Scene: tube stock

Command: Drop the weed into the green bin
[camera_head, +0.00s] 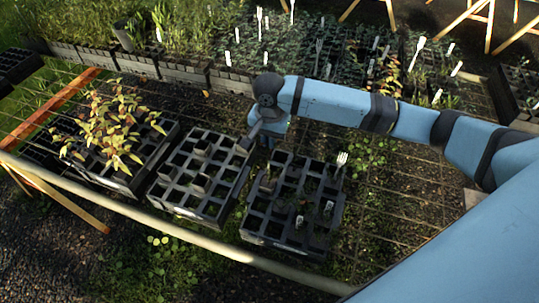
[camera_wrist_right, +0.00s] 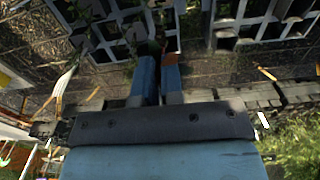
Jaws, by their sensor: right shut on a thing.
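My right gripper (camera_head: 248,142) hangs above the back edge between two black cell trays. In the right wrist view its two blue fingers (camera_wrist_right: 158,62) are close together, with a narrow gap. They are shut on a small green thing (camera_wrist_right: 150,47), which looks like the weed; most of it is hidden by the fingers. In the head view I cannot make the weed out. I see no green bin in either view. My left gripper is not in view.
A black tray (camera_head: 214,205) of mostly empty cells and another black tray (camera_head: 290,241) with small plants stand on the wire-mesh bench. A leafy yellow-red plant tray (camera_head: 112,128) is at left. Rows of seedlings with white labels (camera_head: 228,87) line the back.

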